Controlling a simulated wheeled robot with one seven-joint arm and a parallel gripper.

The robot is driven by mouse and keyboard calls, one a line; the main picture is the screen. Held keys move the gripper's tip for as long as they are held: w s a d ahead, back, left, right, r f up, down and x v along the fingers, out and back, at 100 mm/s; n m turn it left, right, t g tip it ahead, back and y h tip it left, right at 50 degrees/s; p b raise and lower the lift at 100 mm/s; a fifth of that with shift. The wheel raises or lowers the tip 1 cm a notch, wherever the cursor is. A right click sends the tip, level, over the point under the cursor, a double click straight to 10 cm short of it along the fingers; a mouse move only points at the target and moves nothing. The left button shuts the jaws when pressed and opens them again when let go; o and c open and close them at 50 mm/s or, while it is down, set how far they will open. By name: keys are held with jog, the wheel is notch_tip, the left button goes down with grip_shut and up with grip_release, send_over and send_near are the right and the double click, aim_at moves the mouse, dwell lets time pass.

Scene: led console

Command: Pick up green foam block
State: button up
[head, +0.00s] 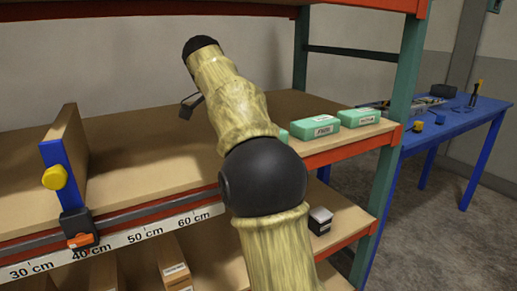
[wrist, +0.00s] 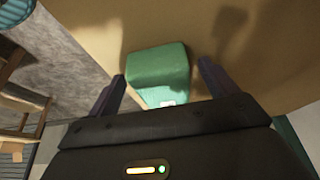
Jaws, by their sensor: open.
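In the head view, a green foam block (head: 315,127) with a white label lies on the shelf board, right of my arm. A second green block (head: 359,117) lies to its right. A bit of green (head: 283,134) shows at the arm's edge, mostly hidden. In the wrist view, one green block (wrist: 157,66) lies between the fingers of my gripper (wrist: 160,72). The fingers stand apart, one on each side, with a gap at the right. Which of the blocks this is, I cannot tell. My arm hides most of the gripper in the head view.
The shelf board (head: 130,165) is bare left of my arm, up to an upright divider (head: 66,155) with a yellow knob. A green post (head: 398,130) stands right of the blocks. A blue table (head: 465,120) with small items stands beyond it. Boxes sit on the lower shelf.

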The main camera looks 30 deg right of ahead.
jog(key=shift+f, duration=0.1)
jog(key=shift+c, duration=0.3)
jog(key=c, duration=1)
jog(key=shift+r+p, duration=0.4)
notch_tip(320, 180, up, 3)
jog(key=shift+p, duration=1.15)
jog(key=a+p, duration=0.1)
jog(key=a, duration=1)
jog(key=a+p, duration=0.1)
jog(key=a, duration=0.4)
jog(key=shift+s+a+p, duration=0.25)
jog(key=shift+a+p, duration=0.05)
jog(key=shift+a, duration=0.1)
jog(key=shift+a+f, duration=0.15)
jog(key=shift+a, duration=0.4)
